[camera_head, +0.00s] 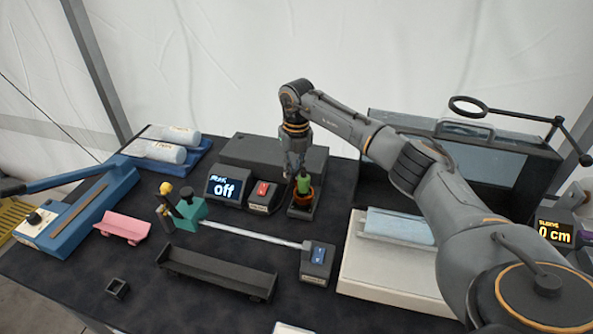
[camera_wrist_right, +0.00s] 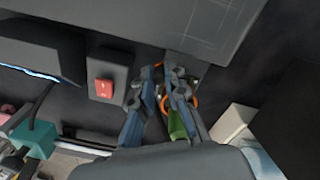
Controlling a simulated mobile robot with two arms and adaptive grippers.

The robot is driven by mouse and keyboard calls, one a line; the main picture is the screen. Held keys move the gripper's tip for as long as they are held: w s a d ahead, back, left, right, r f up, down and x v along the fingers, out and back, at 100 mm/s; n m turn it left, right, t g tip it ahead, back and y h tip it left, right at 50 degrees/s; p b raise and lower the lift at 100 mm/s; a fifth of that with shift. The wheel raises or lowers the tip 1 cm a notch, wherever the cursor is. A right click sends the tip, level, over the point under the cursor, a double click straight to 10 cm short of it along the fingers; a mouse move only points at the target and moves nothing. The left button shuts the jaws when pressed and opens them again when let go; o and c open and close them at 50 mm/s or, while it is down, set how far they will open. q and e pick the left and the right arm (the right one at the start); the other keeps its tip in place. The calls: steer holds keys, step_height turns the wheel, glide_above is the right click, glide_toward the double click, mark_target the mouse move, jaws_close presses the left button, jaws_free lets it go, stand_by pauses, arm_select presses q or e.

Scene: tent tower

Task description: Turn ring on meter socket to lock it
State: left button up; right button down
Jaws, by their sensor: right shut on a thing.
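The meter socket (camera_head: 302,211) is a small dark block near the back middle of the table. A green part (camera_head: 304,185) stands upright in it, and an orange ring (camera_head: 310,194) goes around its lower part. My right gripper (camera_head: 294,174) reaches down at the socket's left side and is shut on the ring. In the right wrist view, the fingers (camera_wrist_right: 166,90) lie over the orange ring (camera_wrist_right: 194,102), and the green part (camera_wrist_right: 177,126) is partly hidden behind a finger. The exact contact is hard to see. My left gripper is not in view.
A display reading "off" (camera_head: 227,188) and a red switch box (camera_head: 262,194) stand close left of the socket. A dark box (camera_head: 262,152) is behind. A white platform (camera_head: 385,277) with a light-blue roll lies to the right, below my arm. A black trough (camera_head: 217,274) is in front.

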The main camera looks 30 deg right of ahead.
steer(key=a+n, duration=0.1)
steer(key=n, duration=0.1)
steer(key=a+n+b, duration=0.1)
steer(key=n, duration=0.1)
steer(key=shift+a, duration=0.2)
steer(key=n, duration=0.1)
steer(key=a+n, duration=0.1)
steer(key=n, duration=0.1)
steer(key=shift+s+a+b, duration=0.1)
steer(key=shift+s+b, duration=0.1)
steer(key=shift+b, duration=0.1)
steer(key=shift+s+a+n+b, duration=0.15)
steer(key=shift+s+a+n, duration=0.15)
steer(key=shift+n, duration=0.4)
steer(key=shift+s+a+n+b, duration=0.15)
steer(key=shift+a+n, duration=0.2)
steer(key=shift+n, duration=0.35)
steer(key=c, duration=1.6)
jaws_free()
steer(key=shift+a, duration=0.1)
steer(key=shift+c, duration=0.2)
steer(key=shift+r, duration=0.1)
step_height(320, 180, up, 12)
steer(key=shift+w+d, duration=0.15)
steer(key=shift+d, duration=0.1)
